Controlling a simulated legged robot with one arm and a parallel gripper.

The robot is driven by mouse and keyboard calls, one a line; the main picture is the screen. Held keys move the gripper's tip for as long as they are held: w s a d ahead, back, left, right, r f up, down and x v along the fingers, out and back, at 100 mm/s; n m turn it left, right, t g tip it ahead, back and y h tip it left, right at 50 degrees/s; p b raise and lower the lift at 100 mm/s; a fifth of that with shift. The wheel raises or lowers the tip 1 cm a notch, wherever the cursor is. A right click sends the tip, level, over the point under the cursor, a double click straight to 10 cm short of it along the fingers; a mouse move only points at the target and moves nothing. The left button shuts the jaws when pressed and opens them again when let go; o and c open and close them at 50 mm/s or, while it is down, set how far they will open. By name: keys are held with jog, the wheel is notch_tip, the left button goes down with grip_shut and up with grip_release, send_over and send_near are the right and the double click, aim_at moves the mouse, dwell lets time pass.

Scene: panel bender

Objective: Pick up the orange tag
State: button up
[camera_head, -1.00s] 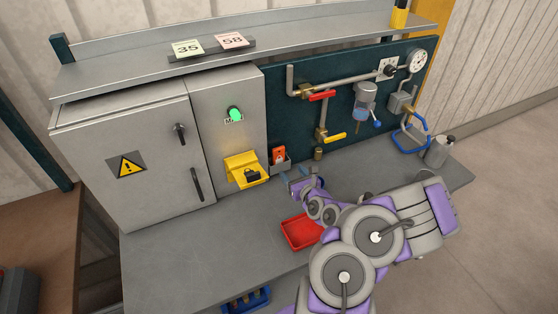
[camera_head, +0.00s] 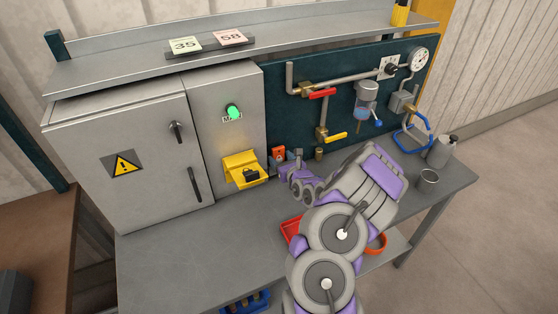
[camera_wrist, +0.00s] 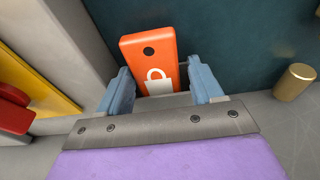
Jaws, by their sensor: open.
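The orange tag (camera_wrist: 150,58) stands upright in a small grey holder against the dark panel, with a dark hole near its top and a white padlock mark. In the head view the tag (camera_head: 278,152) shows only in part behind my gripper. My gripper (camera_wrist: 163,88) is open, its two blue-grey fingers on either side of the tag's lower part in the wrist view. I cannot tell whether the fingers touch it. The tag's lower edge is hidden by the holder and my gripper.
A brass cylinder (camera_wrist: 294,82) stands to the right. A red tray (camera_head: 291,232) is partly behind my arm. A metal cup (camera_head: 428,179) stands at the right. The bench's left front is clear.

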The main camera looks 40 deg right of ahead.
jog(key=shift+w+a, duration=0.1)
jog(key=shift+w, duration=0.2)
jog(key=shift+a+r, duration=0.1)
jog(key=shift+a, duration=0.1)
jog(key=shift+d, duration=0.25)
jog(key=c, duration=0.6)
jog(key=shift+c, duration=1.1)
jog(key=shift+a, duration=0.1)
